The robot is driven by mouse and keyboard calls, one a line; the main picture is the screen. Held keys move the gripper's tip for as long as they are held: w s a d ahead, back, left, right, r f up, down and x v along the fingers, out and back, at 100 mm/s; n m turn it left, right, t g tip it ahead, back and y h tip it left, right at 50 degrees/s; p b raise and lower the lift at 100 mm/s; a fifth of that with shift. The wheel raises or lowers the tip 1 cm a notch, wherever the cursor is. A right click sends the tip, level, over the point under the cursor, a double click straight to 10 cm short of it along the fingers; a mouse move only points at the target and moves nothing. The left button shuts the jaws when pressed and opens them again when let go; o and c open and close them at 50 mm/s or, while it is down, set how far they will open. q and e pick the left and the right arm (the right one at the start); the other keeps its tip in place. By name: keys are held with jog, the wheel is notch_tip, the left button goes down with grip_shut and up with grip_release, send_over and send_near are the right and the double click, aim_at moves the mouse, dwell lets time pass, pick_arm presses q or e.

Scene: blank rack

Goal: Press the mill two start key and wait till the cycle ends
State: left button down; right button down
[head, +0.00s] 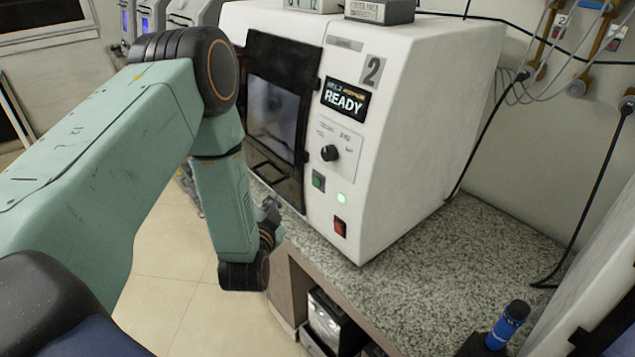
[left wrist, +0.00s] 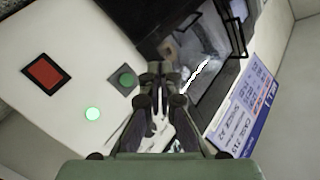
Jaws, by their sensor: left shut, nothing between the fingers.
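Mill two (head: 400,150) is a white machine with a "2" plate and a display (head: 345,99) reading READY. Its dark-framed door (head: 275,100) looks closed. Below a black knob (head: 330,153) is a square green key (head: 318,180), also in the left wrist view (left wrist: 123,79). A green lamp (head: 342,198) glows beside it, and a red switch (head: 340,227) sits lower. My left gripper (head: 271,208) is left of and below the green key in the head view. In the left wrist view its fingertips (left wrist: 160,69) are shut and empty, just right of the key. I cannot tell their distance from the panel.
The mill stands on a speckled counter (head: 470,245), bare to its right. A blue cylinder (head: 510,318) stands near the front right, beside a white body at the edge. Black cables hang along the back wall. Grey boxes (head: 380,11) sit on the mill.

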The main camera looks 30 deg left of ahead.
aim_at(317, 182)
pick_arm(q)
jog(key=w+d+b, duration=0.3)
jog(key=w+b, duration=0.1)
jog(key=w, duration=0.4)
jog(key=shift+w+d+f, duration=0.2)
jog(key=shift+d+f, duration=0.05)
jog(key=shift+f, duration=0.05)
dwell(0.5)
dwell(0.3)
dwell(0.3)
jog(key=shift+w+d, duration=0.15)
jog(key=shift+w, duration=0.25)
